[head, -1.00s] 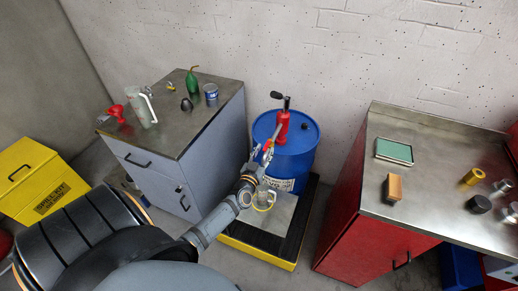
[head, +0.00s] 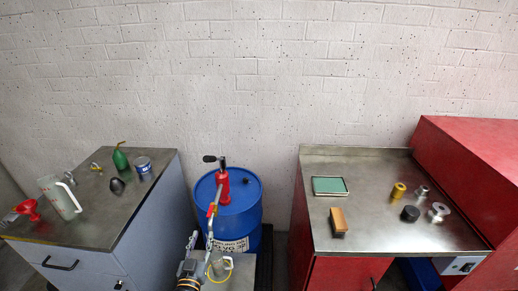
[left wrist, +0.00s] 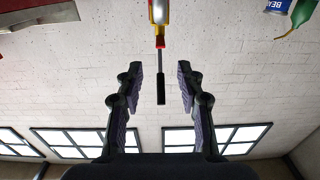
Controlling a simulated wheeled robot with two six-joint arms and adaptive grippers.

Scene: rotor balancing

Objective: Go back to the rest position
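My left gripper (head: 198,246) shows at the bottom of the head view, in front of the blue drum (head: 240,222). In the left wrist view its two fingers (left wrist: 159,72) are spread apart with nothing held between them. A dark rod with a red and yellow part (left wrist: 160,22) shows between the fingers in that view; it seems to lie beyond them. The red hand pump (head: 222,187) stands on the drum. My right gripper is not in view.
A grey cabinet (head: 105,215) at the left carries a red funnel (head: 28,208), a white-handled jug, a green oil can (head: 121,158) and a blue tin (head: 143,166). A red bench (head: 380,232) at the right holds a green-topped case (head: 329,186), a brush and metal parts.

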